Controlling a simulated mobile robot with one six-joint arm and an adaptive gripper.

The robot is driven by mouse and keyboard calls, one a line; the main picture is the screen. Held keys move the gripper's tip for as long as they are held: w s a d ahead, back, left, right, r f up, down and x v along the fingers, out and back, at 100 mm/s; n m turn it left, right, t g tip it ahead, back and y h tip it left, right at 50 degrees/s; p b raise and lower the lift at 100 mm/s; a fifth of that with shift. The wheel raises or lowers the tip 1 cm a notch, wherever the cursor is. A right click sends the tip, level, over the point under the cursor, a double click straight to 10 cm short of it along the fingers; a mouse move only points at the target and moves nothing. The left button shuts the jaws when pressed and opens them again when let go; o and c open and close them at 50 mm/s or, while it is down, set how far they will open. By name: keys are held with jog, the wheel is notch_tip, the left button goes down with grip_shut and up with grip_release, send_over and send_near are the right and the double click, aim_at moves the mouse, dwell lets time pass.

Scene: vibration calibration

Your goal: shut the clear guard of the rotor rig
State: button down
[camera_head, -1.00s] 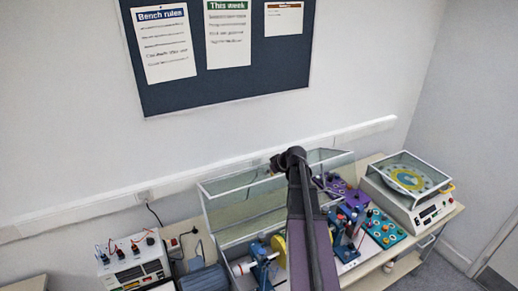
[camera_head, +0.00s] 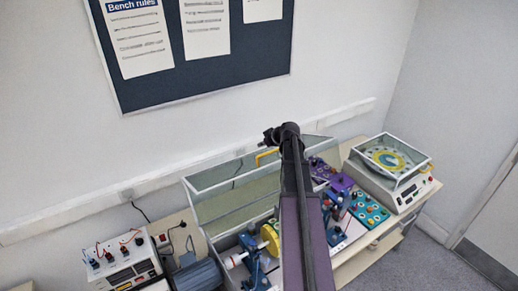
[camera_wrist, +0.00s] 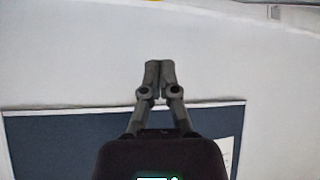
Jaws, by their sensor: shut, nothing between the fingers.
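The clear guard (camera_head: 222,176) of the rotor rig stands open, its framed panel tilted up at the back of the rig. Its yellow handle (camera_head: 266,157) shows at the top edge, just left of my arm. Below it the rig's yellow rotor disc (camera_head: 270,238) and blue supports (camera_head: 252,262) lie uncovered. My arm reaches across the rig and hides part of the guard and the rig's right part. My gripper (camera_wrist: 160,66) is shut and empty in the wrist view, with wall behind it. In the head view the arm's end appears near the guard's top edge; contact cannot be told.
A turntable device with a clear cover (camera_head: 392,158) stands at the bench's right end. Teal (camera_head: 368,212) and purple panels lie between. A power supply (camera_head: 124,262) and a grey motor (camera_head: 198,277) are at left. A notice board (camera_head: 200,62) hangs on the wall behind.

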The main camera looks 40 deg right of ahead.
jog(key=b, duration=0.7)
send_over(255, 164)
jog(key=w, duration=0.3)
jog(key=f, duration=0.6)
jog(key=shift+s+a+f, duration=0.2)
jog(key=shift+a+f, duration=0.15)
jog(key=shift+a, duration=0.05)
jog(key=s, duration=0.3)
jog(key=shift+s+d+f, duration=0.1)
jog(key=shift+d, duration=0.2)
jog(key=shift+s+d, duration=0.1)
jog(key=shift+s, duration=0.3)
jog(key=shift+s, duration=0.1)
